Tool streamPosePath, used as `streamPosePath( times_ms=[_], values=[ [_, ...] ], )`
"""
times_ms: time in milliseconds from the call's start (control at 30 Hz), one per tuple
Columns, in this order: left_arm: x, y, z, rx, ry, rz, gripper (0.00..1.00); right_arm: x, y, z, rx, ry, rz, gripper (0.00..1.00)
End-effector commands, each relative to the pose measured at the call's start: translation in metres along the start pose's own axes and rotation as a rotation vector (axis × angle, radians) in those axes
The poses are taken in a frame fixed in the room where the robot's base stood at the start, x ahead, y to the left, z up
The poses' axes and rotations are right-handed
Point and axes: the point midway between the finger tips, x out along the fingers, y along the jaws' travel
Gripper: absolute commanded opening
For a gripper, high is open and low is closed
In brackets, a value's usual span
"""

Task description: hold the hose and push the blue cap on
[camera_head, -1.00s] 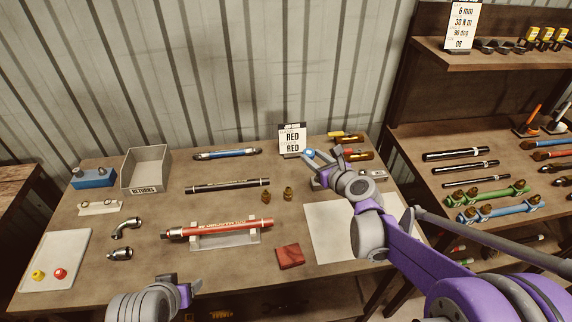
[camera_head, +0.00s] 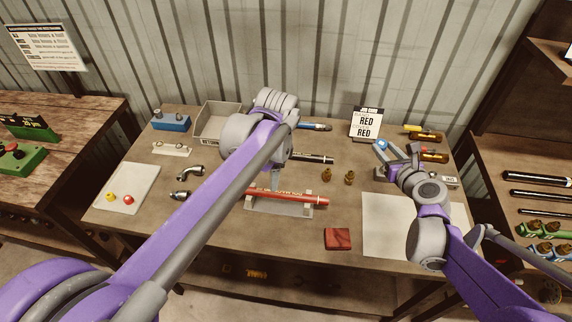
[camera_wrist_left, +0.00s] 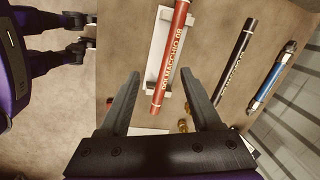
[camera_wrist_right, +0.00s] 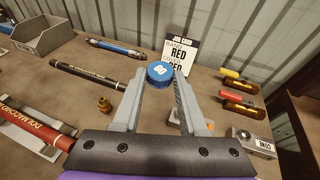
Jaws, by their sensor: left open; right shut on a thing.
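The red hose (camera_head: 287,198) lies in a pale cradle (camera_head: 262,208) in the middle of the table; its left part is partly hidden by my left arm in the head view. My left gripper (camera_head: 277,182) is open above the hose. In the left wrist view, the hose (camera_wrist_left: 173,55) runs between the spread fingers (camera_wrist_left: 162,88), with no visible contact. My right gripper (camera_wrist_right: 160,88) is shut on the blue cap (camera_wrist_right: 160,72), which has white marking on top. The cap (camera_head: 381,145) is held up at the back right, apart from the hose.
A red block (camera_head: 338,239) and white sheet (camera_head: 392,232) lie at the front right. Two brass fittings (camera_head: 349,178) stand behind the hose. A card (camera_head: 366,123) stands near the wall.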

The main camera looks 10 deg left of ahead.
Motion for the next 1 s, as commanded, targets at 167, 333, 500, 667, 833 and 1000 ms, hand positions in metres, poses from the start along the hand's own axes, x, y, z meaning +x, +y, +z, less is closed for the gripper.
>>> streamPosePath(
  times_ms=[167,333,500,667,833,1000],
  values=[
    [0.009,-0.019,-0.027,0.214,-0.049,0.062,0.65,0.0,0.0,-0.002,0.001,0.002,0.0,0.0],
    [0.014,-0.026,-0.039,0.317,-0.07,0.094,0.65,0.0,0.0,-0.002,0.001,0.002,0.0,0.0],
    [0.024,-0.027,-0.04,0.34,-0.074,0.102,0.65,0.0,0.0,-0.002,0.001,0.002,0.0,0.0],
    [0.049,-0.025,-0.038,0.338,-0.073,0.101,0.65,0.0,0.0,-0.002,0.001,0.002,0.0,0.0],
    [0.083,-0.022,-0.035,0.337,-0.073,0.1,0.65,0.0,0.0,-0.002,0.001,0.002,0.0,0.0],
    [0.111,-0.02,-0.032,0.336,-0.073,0.1,0.65,0.0,0.0,-0.002,0.001,0.002,0.0,0.0]
  ],
)
